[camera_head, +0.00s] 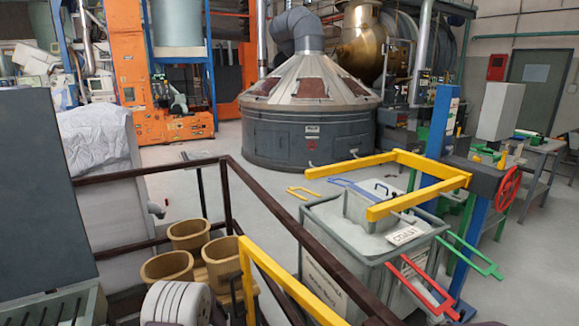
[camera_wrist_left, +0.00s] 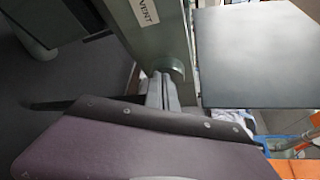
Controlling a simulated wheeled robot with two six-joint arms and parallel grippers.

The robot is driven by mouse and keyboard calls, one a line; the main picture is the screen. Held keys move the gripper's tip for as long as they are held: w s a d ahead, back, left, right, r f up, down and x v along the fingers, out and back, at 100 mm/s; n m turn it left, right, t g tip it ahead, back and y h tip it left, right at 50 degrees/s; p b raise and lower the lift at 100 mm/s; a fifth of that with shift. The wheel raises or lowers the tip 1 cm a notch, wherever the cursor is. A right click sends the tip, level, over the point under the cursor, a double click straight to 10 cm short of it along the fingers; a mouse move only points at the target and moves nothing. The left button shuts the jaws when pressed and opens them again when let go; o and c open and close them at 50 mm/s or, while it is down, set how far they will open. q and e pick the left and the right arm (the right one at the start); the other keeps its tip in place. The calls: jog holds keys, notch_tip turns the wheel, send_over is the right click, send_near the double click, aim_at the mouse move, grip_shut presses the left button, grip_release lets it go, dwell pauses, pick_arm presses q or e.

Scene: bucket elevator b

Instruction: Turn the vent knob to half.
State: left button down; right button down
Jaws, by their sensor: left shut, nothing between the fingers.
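A green-grey post with a white "VENT" label (camera_wrist_left: 143,13) is at the top of the left wrist view. A round grey knob (camera_wrist_left: 174,70) sticks out below the label. My left gripper (camera_wrist_left: 163,84) has its two slim grey fingers together, with nothing between them. Their tips are at the knob's near left side; I cannot tell whether they touch it. No mark on the knob shows its setting. The purple-black body in the foreground hides what is below the fingers. I cannot make out the vent knob or either gripper in the head view.
A dark flat panel (camera_wrist_left: 255,55) stands right of the knob. A grey bin (camera_head: 345,255) and yellow bars (camera_head: 415,160) stand right. Open floor (camera_head: 220,165) lies beyond.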

pick_arm(q)
jog(key=w+d, duration=0.1)
jog(key=d+b, duration=0.1)
jog(key=d, duration=0.1)
jog(key=w+d, duration=0.1)
jog(key=d, duration=0.1)
jog(key=shift+w+d+b, duration=0.2)
jog(key=shift+w+b, duration=0.1)
jog(key=s+a+n+t+y, duration=0.1)
jog(key=s+a+n+y, duration=0.1)
jog(key=a+n, duration=0.2)
jog(key=shift+s+a+f+n+y+p, duration=0.15)
jog(key=shift+s+a+n+y+p, duration=0.2)
jog(key=shift+a, duration=0.35)
jog(key=shift+w+a, duration=0.1)
jog(key=shift+w, duration=0.15)
dwell(0.9)
